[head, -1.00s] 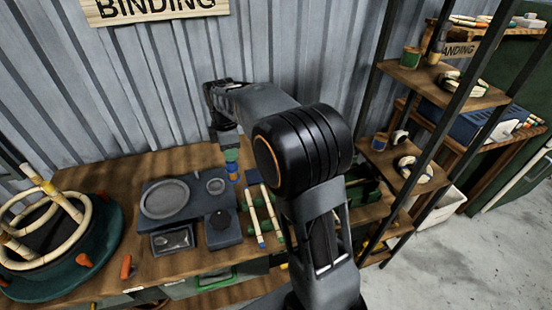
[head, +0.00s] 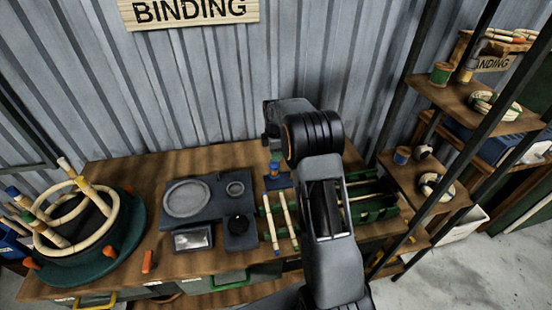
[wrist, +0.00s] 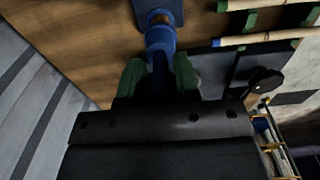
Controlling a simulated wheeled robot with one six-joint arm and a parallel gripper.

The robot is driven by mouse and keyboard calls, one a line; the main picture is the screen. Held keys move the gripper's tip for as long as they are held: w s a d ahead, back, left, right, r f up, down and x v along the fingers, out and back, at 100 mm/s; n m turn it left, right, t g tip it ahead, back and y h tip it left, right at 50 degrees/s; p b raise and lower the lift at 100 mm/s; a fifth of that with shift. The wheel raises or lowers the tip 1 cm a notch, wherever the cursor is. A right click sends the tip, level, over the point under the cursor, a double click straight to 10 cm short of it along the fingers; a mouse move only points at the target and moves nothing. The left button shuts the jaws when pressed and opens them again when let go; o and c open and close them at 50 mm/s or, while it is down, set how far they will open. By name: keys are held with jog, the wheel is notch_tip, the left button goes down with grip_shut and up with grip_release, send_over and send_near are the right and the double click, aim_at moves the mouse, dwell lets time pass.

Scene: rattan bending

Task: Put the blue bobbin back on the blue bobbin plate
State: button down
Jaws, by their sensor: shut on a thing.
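My gripper (head: 272,151) points down at the back of the workbench. It is shut on the blue bobbin (head: 274,169), which shows in the wrist view (wrist: 160,42) between the two green-tipped fingers. The bobbin looks upright. The small blue bobbin plate (head: 284,182) lies on the bench directly below it and also shows at the top of the wrist view (wrist: 172,9). The bobbin's lower end overlaps the plate in both views; I cannot tell whether they touch.
Left of the plate is a dark tray with a round dish (head: 186,199). Rattan sticks (head: 285,222) lie in green holders in front. A round green jig (head: 85,240) stands at left. A shelf rack (head: 425,170) at right holds another blue bobbin (head: 402,155).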

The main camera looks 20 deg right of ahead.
aim_at(276, 165)
jog(key=shift+w+d+f, duration=0.1)
jog(key=shift+d+f, duration=0.1)
jog(key=shift+f, duration=1.8)
jog(key=c, duration=0.8)
grip_release()
jog(key=shift+c, duration=0.2)
